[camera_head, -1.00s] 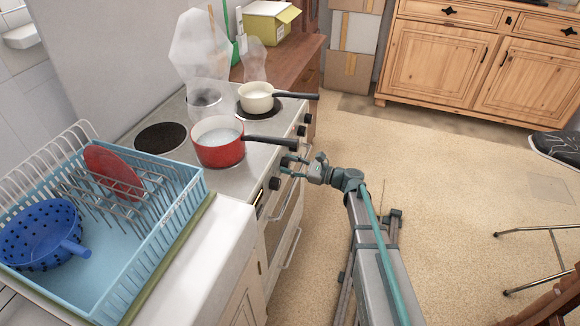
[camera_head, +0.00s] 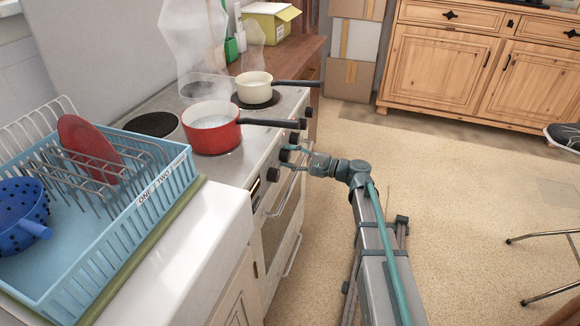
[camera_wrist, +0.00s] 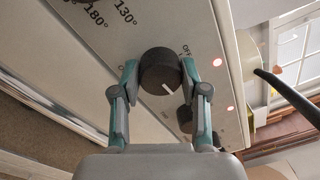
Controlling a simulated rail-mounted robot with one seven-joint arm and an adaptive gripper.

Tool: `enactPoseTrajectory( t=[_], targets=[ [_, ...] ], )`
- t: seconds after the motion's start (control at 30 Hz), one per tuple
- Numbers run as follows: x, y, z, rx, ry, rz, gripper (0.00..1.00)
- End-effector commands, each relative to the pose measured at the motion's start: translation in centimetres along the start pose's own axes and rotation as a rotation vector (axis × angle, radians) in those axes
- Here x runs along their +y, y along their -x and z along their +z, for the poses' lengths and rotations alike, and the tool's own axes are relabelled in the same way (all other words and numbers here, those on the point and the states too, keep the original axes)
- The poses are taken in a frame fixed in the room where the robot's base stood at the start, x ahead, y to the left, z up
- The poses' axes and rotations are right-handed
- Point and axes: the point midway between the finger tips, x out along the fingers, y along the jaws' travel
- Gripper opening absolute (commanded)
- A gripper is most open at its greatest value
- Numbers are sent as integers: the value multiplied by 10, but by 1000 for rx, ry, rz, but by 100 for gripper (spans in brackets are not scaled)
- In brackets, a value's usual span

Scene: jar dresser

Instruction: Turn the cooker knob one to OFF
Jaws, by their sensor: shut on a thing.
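The cooker (camera_head: 238,172) stands at the centre left in the head view, with a row of black knobs along its front. My gripper (camera_head: 291,155) is at this row, below the red pan's handle. In the wrist view, my gripper (camera_wrist: 160,68) is shut on a round black knob (camera_wrist: 162,74), one finger on each side. The knob's white mark points to the lower right in the picture. An OFF label (camera_wrist: 187,51) is printed on the panel to the knob's upper right, away from the mark. I cannot tell the knob's number.
A red pan (camera_head: 212,137) and a cream pan (camera_head: 254,90) stand on the hob, steaming, their black handles reaching over the front edge. Another knob (camera_wrist: 184,119) is close by. Two red lights glow on the panel. A blue dish rack (camera_head: 115,240) is on the left counter.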

Motion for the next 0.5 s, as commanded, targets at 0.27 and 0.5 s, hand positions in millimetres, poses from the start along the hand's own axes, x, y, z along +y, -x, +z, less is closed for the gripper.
enactPoseTrajectory(
  t=[0.27, 0.5],
  targets=[
    [6, 0, -3, -12, 263, -2, 9],
    [6, 0, -4, -22, 491, -4, 9]
  ],
)
